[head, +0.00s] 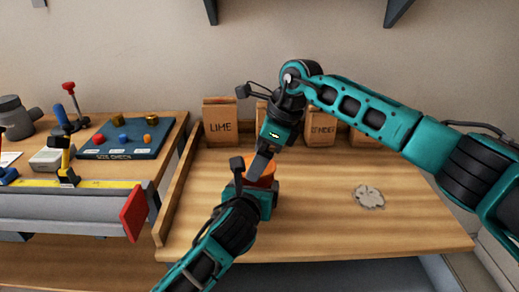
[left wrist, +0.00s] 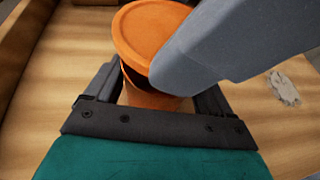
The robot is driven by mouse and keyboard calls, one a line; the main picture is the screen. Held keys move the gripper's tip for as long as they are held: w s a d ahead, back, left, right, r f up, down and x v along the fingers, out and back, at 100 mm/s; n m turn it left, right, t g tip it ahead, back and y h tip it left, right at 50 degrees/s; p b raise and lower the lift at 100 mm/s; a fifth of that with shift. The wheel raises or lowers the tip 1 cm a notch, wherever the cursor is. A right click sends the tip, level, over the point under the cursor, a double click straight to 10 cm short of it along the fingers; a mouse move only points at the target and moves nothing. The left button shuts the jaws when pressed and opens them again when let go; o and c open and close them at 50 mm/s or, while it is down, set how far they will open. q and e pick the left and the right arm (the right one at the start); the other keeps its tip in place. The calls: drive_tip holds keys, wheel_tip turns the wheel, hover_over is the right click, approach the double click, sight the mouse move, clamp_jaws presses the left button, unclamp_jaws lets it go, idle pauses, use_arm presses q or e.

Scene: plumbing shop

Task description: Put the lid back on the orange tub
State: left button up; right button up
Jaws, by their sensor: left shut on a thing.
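The orange tub (left wrist: 150,97) stands upright on the wooden bench, between the jaws of my left gripper (head: 256,178), which is shut on it. The round orange lid (left wrist: 150,28) is over the tub, off-centre and tilted, with a dark gap at the tub's near rim in the left wrist view. My right gripper (head: 262,165) reaches down from above. Its grey finger (left wrist: 215,50) overlaps the lid's right edge, and it appears shut on the lid. In the head view the grippers hide most of the tub and lid.
Paper bags, one marked LIME (head: 220,128), stand along the back of the bench. A pale grey patch (head: 368,197) lies on the right. A wooden ledge (head: 178,190) edges the left side. Beyond it are a blue size-check board (head: 125,140) and tools. The bench's right front is clear.

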sight(267, 183)
drive_tip(key=shift+f, duration=0.25)
idle(0.3)
drive_tip(key=shift+f, duration=0.75)
drive_tip(key=shift+f, duration=0.45)
drive_tip(key=shift+s+f, duration=0.1)
drive_tip(key=shift+f, duration=0.45)
idle(0.4)
drive_tip(key=shift+r, duration=0.4)
drive_tip(key=shift+a+r, duration=0.1)
drive_tip(key=shift+r, duration=0.35)
idle(0.8)
drive_tip(key=shift+f, duration=0.65)
idle(0.3)
drive_tip(key=shift+r+h, duration=0.1)
drive_tip(key=shift+h, duration=0.2)
